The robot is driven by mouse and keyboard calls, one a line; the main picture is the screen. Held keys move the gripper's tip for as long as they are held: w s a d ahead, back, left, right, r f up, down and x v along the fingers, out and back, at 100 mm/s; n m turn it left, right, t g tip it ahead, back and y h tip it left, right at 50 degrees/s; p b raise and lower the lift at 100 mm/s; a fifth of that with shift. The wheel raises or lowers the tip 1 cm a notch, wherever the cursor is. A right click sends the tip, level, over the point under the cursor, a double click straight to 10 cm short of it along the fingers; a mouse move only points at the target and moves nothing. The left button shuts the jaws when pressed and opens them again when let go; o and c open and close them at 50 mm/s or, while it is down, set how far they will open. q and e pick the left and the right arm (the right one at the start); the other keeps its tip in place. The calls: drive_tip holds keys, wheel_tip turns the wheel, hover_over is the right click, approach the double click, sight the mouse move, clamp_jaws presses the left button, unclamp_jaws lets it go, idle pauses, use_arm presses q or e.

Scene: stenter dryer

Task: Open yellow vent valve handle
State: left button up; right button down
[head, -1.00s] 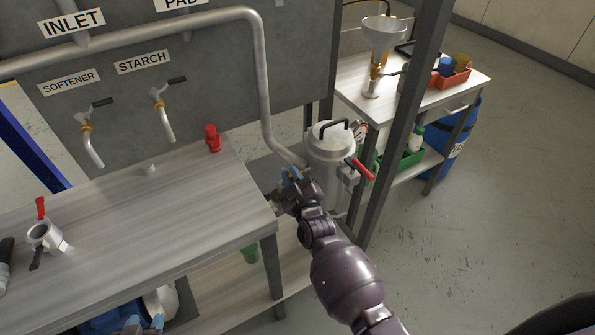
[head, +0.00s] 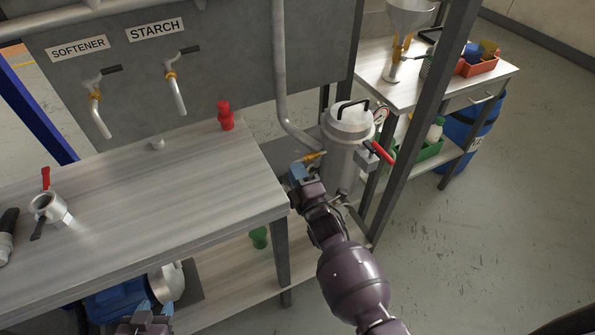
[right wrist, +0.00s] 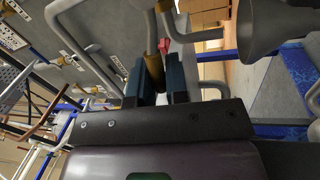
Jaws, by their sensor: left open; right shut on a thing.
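The yellow vent valve handle (head: 315,157) shows as a small yellow-orange piece beside the lidded grey metal vessel (head: 345,150), at the lower end of the grey pipe. My right gripper (head: 299,174), with blue fingertips, is at the near end of this handle. In the right wrist view, my right gripper (right wrist: 156,84) is shut on a dull yellow bar (right wrist: 153,66), which I take to be the handle. The gripper hides part of it and its valve body. My left gripper (head: 150,310) is open at the bottom edge, below the bench.
A red-handled valve (head: 380,153) is on the vessel's right side, close to a dark upright post (head: 420,110). Floor is clear at right.

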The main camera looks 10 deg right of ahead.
drive_tip(key=shift+f+n, duration=0.3)
drive_tip(key=shift+n, duration=0.3)
drive_tip(key=c, duration=1.1)
unclamp_jaws()
drive_tip(key=v, duration=1.1)
drive_tip(key=shift+w+d, duration=0.1)
